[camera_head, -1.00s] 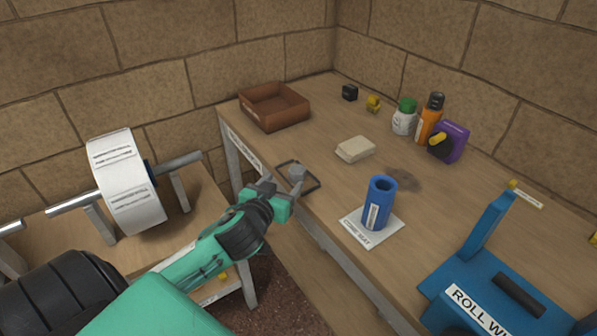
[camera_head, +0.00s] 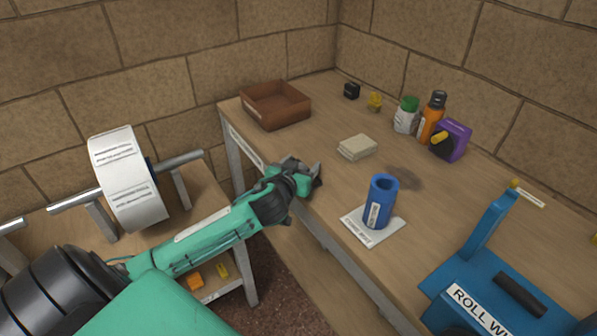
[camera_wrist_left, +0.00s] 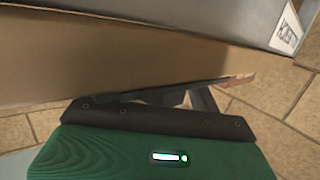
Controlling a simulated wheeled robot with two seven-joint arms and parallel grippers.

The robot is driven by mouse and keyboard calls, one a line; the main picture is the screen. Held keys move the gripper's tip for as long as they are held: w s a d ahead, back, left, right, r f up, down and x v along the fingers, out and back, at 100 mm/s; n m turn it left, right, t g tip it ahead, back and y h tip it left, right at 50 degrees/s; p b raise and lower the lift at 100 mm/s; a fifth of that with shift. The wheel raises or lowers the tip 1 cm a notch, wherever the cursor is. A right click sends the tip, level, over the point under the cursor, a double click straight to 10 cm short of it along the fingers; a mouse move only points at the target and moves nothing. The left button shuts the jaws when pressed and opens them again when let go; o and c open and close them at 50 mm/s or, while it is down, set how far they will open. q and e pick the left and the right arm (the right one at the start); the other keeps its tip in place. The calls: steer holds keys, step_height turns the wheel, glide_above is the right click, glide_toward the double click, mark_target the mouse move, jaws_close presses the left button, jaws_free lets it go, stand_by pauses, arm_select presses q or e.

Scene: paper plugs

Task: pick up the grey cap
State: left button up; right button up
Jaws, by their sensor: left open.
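My left gripper (camera_head: 312,175) is at the front left edge of the long wooden table (camera_head: 330,190), over or beside the spot where a dark square outline lay. It is open. I cannot make out the grey cap now; my gripper covers that spot. In the left wrist view, the dark front of my left gripper (camera_wrist_left: 190,97) is close to a brown surface, and no cap can be told there. My right gripper is not in view.
A blue cylinder (camera_head: 381,200) stands on a white labelled card (camera_head: 353,229). A beige block (camera_head: 357,147) and a brown tray (camera_head: 262,113) are farther back. Bottles and a purple item (camera_head: 455,142) stand at the right.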

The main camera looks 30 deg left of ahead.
arm_select(q)
steer(key=shift+c, duration=0.2)
steer(key=c, duration=1)
